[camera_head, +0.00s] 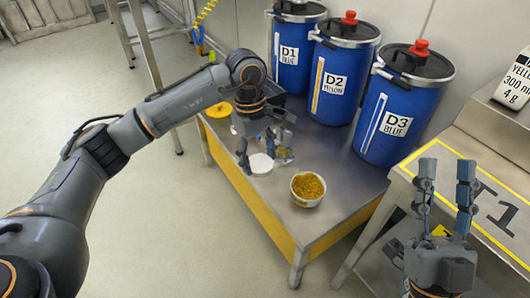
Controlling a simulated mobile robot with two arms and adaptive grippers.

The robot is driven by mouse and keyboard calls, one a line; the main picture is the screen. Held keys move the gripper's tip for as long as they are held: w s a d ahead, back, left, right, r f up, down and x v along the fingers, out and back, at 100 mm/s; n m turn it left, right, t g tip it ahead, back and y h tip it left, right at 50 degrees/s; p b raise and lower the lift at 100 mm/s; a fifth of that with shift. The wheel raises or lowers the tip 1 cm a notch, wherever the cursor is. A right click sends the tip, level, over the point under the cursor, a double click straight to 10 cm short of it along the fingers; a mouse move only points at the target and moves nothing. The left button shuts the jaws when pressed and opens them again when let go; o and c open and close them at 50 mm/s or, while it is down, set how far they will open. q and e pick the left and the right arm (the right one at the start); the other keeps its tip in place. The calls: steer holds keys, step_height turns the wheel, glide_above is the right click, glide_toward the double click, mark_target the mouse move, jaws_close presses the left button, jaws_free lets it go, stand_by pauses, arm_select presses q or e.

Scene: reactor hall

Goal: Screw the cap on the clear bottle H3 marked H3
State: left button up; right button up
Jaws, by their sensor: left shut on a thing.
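My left gripper (258,160) reaches down over the metal table. Its fingers are around a white round piece (261,165) that looks like a cap, and they appear shut on it. A small, partly see-through tan object (284,154) shows just right of these fingers; it may be the clear bottle, but the gripper hides most of it. No H3 mark is readable. My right gripper (445,182) is open and empty, its two fingers pointing up, in front of the yellow-lined bench at the right.
A white bowl of yellow granules (307,189) stands right of my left gripper on the metal table (325,150). Blue drums D1 (292,60), D2 (328,100) and D3 (376,142) line its back. A yellow round object (219,110) lies at the left edge.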

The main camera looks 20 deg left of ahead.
arm_select(q)
steer(key=s+a+r+m+g+y, duration=0.1)
steer(key=s+m, duration=0.5)
steer(key=m, duration=0.6)
steer(key=shift+a+r+y, duration=0.3)
steer(key=shift+r, duration=0.3)
